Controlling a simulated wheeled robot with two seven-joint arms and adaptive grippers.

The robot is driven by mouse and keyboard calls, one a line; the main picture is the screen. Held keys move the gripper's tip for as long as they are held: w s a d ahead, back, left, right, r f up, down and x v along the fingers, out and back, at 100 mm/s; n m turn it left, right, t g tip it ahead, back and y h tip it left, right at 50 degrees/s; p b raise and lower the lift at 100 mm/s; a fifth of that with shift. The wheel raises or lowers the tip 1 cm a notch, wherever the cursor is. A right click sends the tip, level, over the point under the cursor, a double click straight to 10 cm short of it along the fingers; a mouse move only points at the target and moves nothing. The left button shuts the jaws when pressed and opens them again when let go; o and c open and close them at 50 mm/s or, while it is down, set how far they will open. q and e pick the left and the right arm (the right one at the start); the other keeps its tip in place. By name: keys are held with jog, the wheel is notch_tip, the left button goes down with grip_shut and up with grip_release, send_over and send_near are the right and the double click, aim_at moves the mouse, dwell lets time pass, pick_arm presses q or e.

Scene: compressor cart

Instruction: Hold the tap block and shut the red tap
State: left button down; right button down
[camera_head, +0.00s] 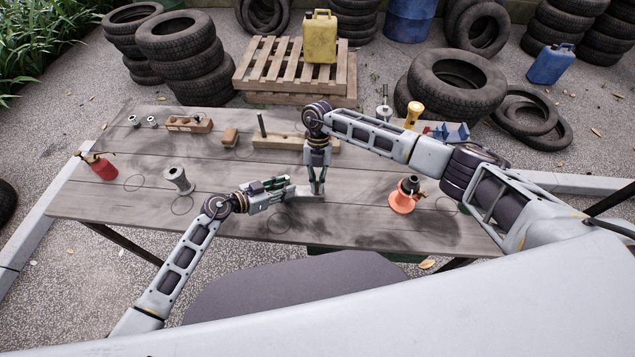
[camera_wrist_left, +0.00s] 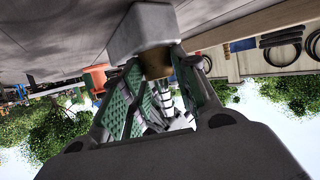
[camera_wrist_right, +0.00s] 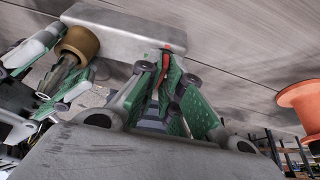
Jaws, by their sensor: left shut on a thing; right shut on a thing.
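The tap block is a small grey metal block with a brass end, near the middle of the bench. It shows in the right wrist view (camera_wrist_right: 125,36) and at the top of the left wrist view (camera_wrist_left: 140,30). My left gripper (camera_head: 286,187) comes in from the left and is shut on the block's brass end (camera_wrist_right: 82,42). My right gripper (camera_head: 318,190) points down at the block from above. It is shut on the red tap (camera_wrist_right: 164,66), of which only a thin red strip shows between the fingers. In the head view the grippers hide most of the block.
An orange flanged piece (camera_head: 403,200) stands right of the grippers and a grey spool (camera_head: 179,181) to their left. A wooden block with a rod (camera_head: 275,142) lies behind. A red can (camera_head: 98,166) stands at the left end. The bench's front strip is mostly clear.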

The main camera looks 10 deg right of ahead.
dwell(0.3)
jog(key=c, duration=1.6)
grip_release()
jog(key=shift+r, duration=0.15)
jog(key=a+v, duration=0.1)
jog(key=v, duration=1)
jog(key=shift+d+r, duration=0.35)
jog(key=shift+d, duration=0.05)
jog(key=shift+w, duration=0.15)
pick_arm(q)
jog(key=c, duration=1)
grip_release()
